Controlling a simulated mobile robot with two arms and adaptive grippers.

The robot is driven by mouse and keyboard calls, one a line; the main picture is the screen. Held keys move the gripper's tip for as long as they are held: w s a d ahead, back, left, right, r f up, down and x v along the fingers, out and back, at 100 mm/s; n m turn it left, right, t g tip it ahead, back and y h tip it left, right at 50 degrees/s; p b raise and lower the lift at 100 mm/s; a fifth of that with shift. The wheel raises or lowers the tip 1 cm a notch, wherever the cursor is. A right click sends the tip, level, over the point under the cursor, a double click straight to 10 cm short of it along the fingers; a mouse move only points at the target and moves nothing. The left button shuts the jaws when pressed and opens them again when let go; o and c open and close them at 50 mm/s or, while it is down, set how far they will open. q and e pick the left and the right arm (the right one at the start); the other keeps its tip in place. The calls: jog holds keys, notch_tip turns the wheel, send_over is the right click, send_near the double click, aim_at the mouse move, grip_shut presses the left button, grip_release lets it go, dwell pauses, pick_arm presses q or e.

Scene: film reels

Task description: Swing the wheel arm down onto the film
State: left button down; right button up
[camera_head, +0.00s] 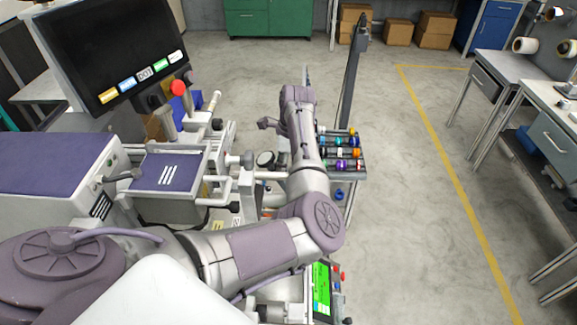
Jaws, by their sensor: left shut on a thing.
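My left arm comes in from the left, bends at the elbow and reaches to the far side of the film machine. Its gripper (268,124) shows small and dark beside the wrist. It is shut on a part of the machine, seemingly the wheel arm, whose held end is too small and covered to make out. A round wheel with a pale face and dark rim (265,158) sits just below the gripper, left of my forearm. The film is not clearly visible; my arm covers much of the machine. My right gripper is not in view.
A monitor (110,50) and red button (178,88) stand at left. Colored rollers (343,153) sit on a rack right of my forearm. A green-lit screen (321,288) is at the bottom. Workbenches (495,75) stand at right; the floor between is clear.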

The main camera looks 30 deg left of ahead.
aim_at(270, 166)
pick_arm(q)
jog(key=a+h+b, duration=0.1)
jog(key=s+a+f+t+h+b, duration=0.1)
jog(key=b, duration=0.1)
jog(key=shift+s+a+f+t, duration=0.1)
jog(key=shift+s+a+t, duration=0.1)
jog(key=shift+t, duration=0.1)
jog(key=shift+s+a+h, duration=0.1)
jog(key=shift+a+h, duration=0.05)
jog(key=shift+h, duration=0.25)
jog(key=c, duration=0.9)
grip_release()
jog(key=r, duration=0.8)
jog(key=a+r, duration=0.1)
jog(key=r, duration=0.3)
jog(key=shift+s, duration=0.35)
